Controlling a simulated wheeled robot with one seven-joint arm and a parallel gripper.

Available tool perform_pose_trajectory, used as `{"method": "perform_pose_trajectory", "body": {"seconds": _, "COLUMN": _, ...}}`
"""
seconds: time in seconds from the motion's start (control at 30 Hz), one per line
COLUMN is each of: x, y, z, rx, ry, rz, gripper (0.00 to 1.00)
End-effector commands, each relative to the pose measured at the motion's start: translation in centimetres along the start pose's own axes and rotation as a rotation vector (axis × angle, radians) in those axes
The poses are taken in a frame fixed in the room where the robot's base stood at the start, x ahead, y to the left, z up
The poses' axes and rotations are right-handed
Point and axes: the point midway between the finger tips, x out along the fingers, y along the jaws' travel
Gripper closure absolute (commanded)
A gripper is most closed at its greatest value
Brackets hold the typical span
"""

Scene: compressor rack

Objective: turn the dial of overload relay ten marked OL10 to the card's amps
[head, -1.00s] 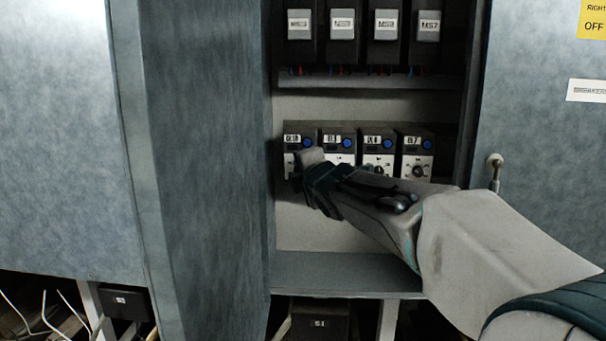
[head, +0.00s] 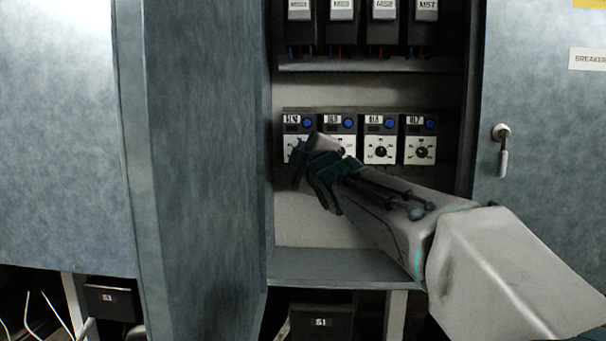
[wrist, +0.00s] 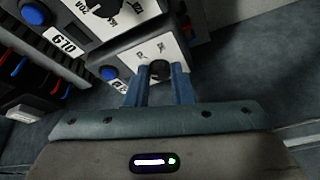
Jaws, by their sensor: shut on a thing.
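The leftmost overload relay (head: 291,143) sits at the end of a row on the lower shelf of the open cabinet. Its label looks like OL10 but is blurred. My gripper (head: 305,150) is in front of this relay and hides its dial in the head view. In the wrist view the relay's white face (wrist: 137,50) carries a dark dial (wrist: 159,69). My two blue fingers (wrist: 160,82) are shut on the dial from both sides. The dial's setting cannot be read. I see no amps card.
More relays stand to the right, the neighbour (wrist: 88,18) labelled OL9 upside down in the wrist view. Motor starters (head: 383,30) with wires hang above. A cabinet door (head: 200,150) stands at left. A handle (head: 502,145) sticks out at right.

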Motion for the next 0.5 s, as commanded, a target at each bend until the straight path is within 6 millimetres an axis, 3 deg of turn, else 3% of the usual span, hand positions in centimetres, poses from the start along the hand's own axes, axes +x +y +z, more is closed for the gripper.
{"method": "perform_pose_trajectory", "body": {"seconds": 0.03, "x": -0.06, "y": -0.86, "z": 0.32, "rx": 0.022, "ry": 0.001, "rz": 0.009, "gripper": 1.0}}
{"method": "perform_pose_trajectory", "body": {"seconds": 0.5, "x": -0.04, "y": -1.28, "z": 0.04, "rx": 0.214, "ry": 0.012, "rz": 0.082, "gripper": 1.0}}
